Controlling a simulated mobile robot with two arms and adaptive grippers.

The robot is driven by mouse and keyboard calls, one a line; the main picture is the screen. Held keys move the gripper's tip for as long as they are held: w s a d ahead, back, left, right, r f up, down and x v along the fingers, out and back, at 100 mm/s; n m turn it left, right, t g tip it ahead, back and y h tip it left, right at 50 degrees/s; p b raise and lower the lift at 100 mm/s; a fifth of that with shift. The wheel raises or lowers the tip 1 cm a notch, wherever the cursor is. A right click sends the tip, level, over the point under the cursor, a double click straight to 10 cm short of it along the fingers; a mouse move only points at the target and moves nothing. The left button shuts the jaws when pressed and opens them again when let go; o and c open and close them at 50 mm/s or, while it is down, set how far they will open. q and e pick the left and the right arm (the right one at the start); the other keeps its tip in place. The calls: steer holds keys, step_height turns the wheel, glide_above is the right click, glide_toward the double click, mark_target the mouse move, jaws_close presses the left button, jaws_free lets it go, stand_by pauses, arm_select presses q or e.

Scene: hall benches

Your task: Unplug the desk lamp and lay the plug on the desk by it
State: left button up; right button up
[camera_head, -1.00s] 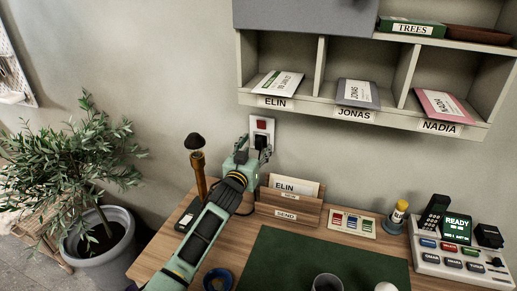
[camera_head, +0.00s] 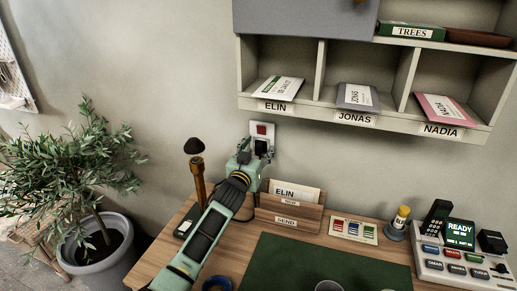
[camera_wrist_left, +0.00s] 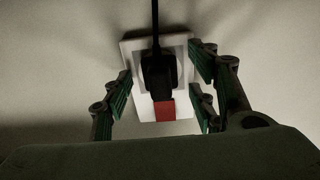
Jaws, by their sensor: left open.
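The black plug (camera_wrist_left: 158,73) sits in the white wall socket (camera_wrist_left: 182,50), which has a red switch (camera_wrist_left: 164,111). In the head view the socket (camera_head: 261,127) is on the wall above the desk, with the plug (camera_head: 262,147) partly hidden by my gripper. My left gripper (camera_head: 253,152) is open, its fingers on either side of the plug and apart from it; it also shows in the left wrist view (camera_wrist_left: 160,88). The desk lamp (camera_head: 197,172), with a brass stem and dark top, stands at the desk's left. My right gripper is out of view.
A letter holder (camera_head: 289,213) marked SEND stands right below the socket. The pigeonhole shelf (camera_head: 380,118) hangs above. A green desk mat (camera_head: 320,262) covers the middle of the desk (camera_head: 165,250). A potted plant (camera_head: 95,255) stands on the left.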

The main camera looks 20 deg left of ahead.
mark_target(258, 151)
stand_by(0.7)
arm_select(q)
steer(key=shift+c, duration=0.3)
jaws_close()
steer(key=shift+s+p, duration=0.3)
steer(key=shift+p, duration=0.15)
steer(key=shift+s+a+p, duration=0.1)
steer(key=shift+s+p, duration=1.7)
steer(key=shift+s, duration=0.9)
